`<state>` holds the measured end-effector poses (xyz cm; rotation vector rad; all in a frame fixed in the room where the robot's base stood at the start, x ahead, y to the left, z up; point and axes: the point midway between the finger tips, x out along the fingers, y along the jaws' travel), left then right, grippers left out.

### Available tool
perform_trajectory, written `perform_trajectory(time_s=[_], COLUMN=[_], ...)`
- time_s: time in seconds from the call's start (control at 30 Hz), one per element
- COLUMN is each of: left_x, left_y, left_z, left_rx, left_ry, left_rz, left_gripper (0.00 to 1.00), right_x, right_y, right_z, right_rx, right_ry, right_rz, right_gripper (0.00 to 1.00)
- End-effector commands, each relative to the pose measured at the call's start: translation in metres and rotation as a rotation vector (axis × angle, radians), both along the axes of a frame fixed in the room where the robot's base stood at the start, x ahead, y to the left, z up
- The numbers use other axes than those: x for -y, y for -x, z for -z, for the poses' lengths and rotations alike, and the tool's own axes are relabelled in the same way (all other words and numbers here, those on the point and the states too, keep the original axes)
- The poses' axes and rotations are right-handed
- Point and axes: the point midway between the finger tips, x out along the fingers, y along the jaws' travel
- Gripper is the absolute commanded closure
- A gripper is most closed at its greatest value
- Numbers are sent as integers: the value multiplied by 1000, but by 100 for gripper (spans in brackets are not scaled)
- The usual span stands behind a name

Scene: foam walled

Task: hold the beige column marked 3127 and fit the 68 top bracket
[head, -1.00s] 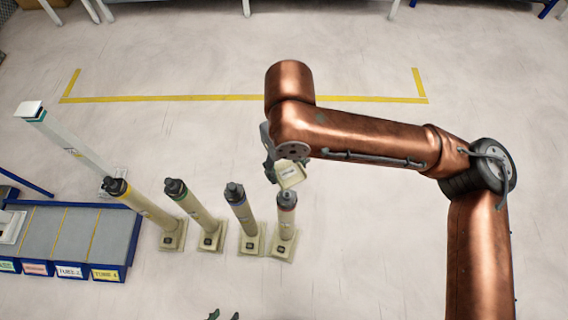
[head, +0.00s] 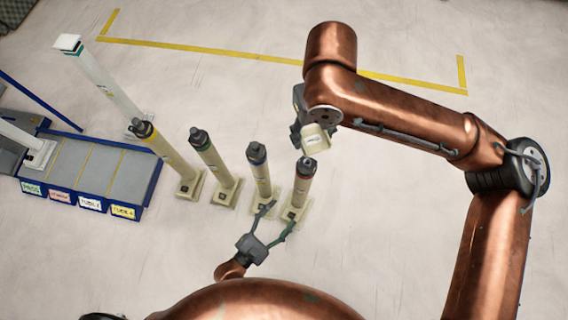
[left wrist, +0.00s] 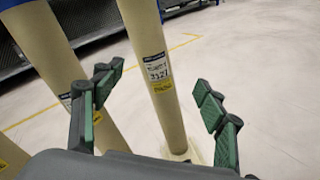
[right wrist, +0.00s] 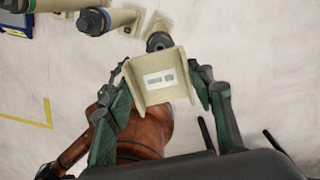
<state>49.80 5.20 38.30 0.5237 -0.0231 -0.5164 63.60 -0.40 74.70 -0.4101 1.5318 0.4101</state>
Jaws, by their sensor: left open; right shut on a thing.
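The beige column marked 3127 (head: 301,190) stands upright on a square foot at the right end of a row. Its label reads 3127 in the left wrist view (left wrist: 155,68). My left gripper (head: 281,212) is open and low beside the column. In the left wrist view the column appears between the spread fingers, a little ahead of them, with no visible contact. My right gripper (head: 304,134) is shut on the beige top bracket (head: 317,140), whose label is too small to read. The bracket is near and above the column's dark top (right wrist: 158,41); the exact gap cannot be told.
Beige columns (head: 262,175) (head: 215,160) (head: 168,155) stand close to the left, the nearest beside my left gripper. A taller white column (head: 105,85) stands behind. A blue-edged rack (head: 108,175) with labelled lanes is at left. Floor to the right is clear.

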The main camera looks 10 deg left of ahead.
Motion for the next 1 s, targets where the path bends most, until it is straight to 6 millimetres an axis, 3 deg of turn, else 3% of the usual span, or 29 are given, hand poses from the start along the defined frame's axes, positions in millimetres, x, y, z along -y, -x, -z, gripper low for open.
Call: perform_trajectory(time_s=[0.1,0.3,0.57,1.0], left_x=[5,6,14,47], left_y=[-16,-28,-47,-117], left_z=[-9,-16,-18,-18], left_rx=[-58,-122,-135,-134], left_ry=[229,455,507,504], left_rz=[-42,-81,-89,-88], left_gripper=[34,34,34,34], right_x=[0,0,0,0], right_y=[0,0,0,0], right_z=[0,0,0,0], right_rx=[1,1,1,1], right_ry=[0,0,0,0], right_rz=[0,0,0,0], right_gripper=[79,79,79,79])
